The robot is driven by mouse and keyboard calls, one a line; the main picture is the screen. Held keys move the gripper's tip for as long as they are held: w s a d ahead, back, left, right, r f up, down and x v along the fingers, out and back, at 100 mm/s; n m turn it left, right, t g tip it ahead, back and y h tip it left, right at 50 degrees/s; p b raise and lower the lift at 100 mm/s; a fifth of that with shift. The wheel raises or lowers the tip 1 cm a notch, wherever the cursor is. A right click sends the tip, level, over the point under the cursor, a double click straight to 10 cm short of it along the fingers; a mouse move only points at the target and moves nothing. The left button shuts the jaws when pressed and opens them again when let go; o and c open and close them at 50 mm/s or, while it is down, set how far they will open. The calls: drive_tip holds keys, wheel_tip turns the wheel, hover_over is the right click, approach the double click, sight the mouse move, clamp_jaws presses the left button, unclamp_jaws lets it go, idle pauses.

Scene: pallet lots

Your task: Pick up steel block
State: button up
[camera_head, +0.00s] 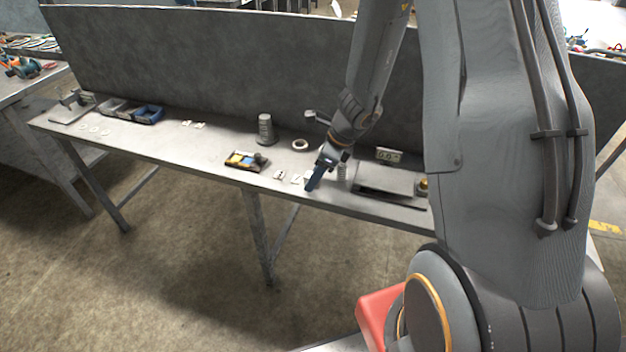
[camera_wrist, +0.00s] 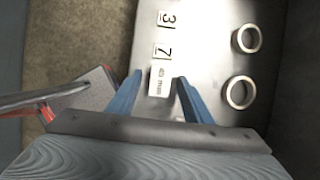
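A pale rectangular block with small dark print (camera_wrist: 158,82) lies on the metal bench (camera_wrist: 205,40) in the wrist view; it may be the steel block, but I cannot tell for sure. My gripper (camera_wrist: 160,77) is open, with its two blue fingers on either side of this block and a visible gap on each side. The height of the fingertips over the bench is hard to judge. In the head view my gripper (camera_head: 311,186) is low at the bench's front edge, and hides part of the small pale pieces there.
Tiles marked 3 (camera_wrist: 167,18) and 7 (camera_wrist: 162,51) lie in line with the block. Two metal rings (camera_wrist: 240,92) are to the right. A small parts tray (camera_head: 246,168), a ribbed cylinder (camera_head: 265,128) and a display box (camera_head: 388,155) stand nearby. A tall panel (camera_head: 220,60) backs the bench.

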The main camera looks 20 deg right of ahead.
clamp_jaws()
